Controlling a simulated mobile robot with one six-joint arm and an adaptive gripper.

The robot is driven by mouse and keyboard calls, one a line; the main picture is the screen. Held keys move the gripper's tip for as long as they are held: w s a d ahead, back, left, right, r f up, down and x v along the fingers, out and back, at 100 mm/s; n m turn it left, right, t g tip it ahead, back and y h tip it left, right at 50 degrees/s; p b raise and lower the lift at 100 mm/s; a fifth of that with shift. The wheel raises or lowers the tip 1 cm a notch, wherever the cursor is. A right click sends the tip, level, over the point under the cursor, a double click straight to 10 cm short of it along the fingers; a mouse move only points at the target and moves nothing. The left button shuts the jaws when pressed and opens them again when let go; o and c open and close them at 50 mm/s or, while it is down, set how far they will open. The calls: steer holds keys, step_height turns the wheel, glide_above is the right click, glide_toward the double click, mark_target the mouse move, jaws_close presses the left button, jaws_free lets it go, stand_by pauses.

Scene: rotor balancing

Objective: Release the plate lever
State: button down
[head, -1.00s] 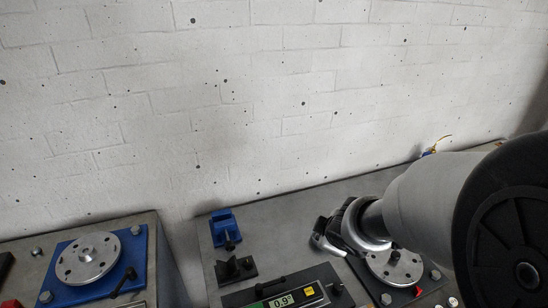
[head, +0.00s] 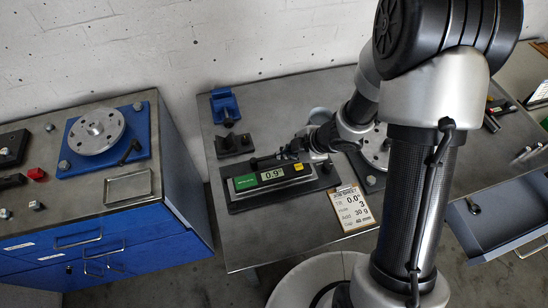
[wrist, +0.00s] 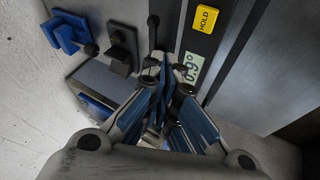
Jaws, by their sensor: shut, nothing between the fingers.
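A dark plate (head: 236,205) on the middle table carries a digital level (head: 268,178) reading 0.9°. Its display also shows in the wrist view (wrist: 192,68), beside a yellow HOLD button (wrist: 205,18). A black-knobbed lever (wrist: 153,21) stands at the plate's edge in the wrist view; its knob shows in the head view (head: 253,163). I cannot tell surely that this is the plate lever. My gripper (head: 292,152) is shut and empty, low over the plate's back edge. In the wrist view its fingertips (wrist: 163,62) are near the lever's foot; contact is unclear.
A blue stand (head: 225,105) and a black V-block (head: 234,145) stand behind the plate. A rotor disc (head: 374,150) is partly hidden by my arm. A clipboard sheet (head: 352,207) lies right of the plate. Another disc (head: 96,131) sits on the left cabinet. An open drawer (head: 490,225) juts out at right.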

steer(key=b+x, duration=0.4)
steer(key=x, duration=0.6)
steer(key=shift+s, duration=0.1)
steer(key=shift+d, duration=0.15)
